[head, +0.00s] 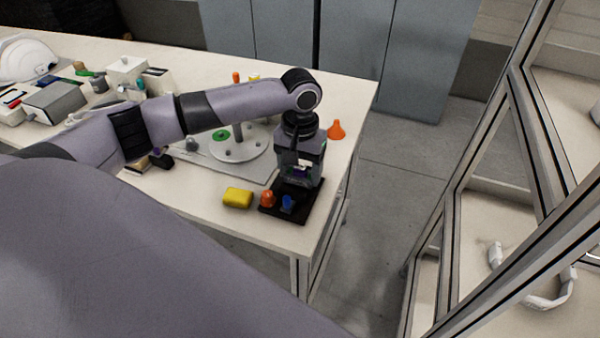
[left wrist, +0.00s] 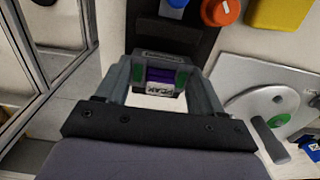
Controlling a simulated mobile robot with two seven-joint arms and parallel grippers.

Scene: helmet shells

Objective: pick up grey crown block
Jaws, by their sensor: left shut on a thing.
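My left gripper (head: 297,182) points down over the black tray (head: 304,206) at the right end of the table. In the left wrist view, its two fingers (left wrist: 162,78) are shut on a dark grey block (left wrist: 158,60), which I take to be the grey crown block. A purple band, green patches and a white lettered label show between the fingers. The fingers hide much of the block in the head view, and I cannot tell if it touches the tray. My right gripper is not in view.
An orange piece (head: 267,198) and a blue piece (head: 287,204) stand on the tray, close to the gripper. A yellow block (head: 237,198) lies left of it. An orange cone (head: 336,130) stands behind. A round grey fixture (head: 228,150) is further left. The table edge is close on the right.

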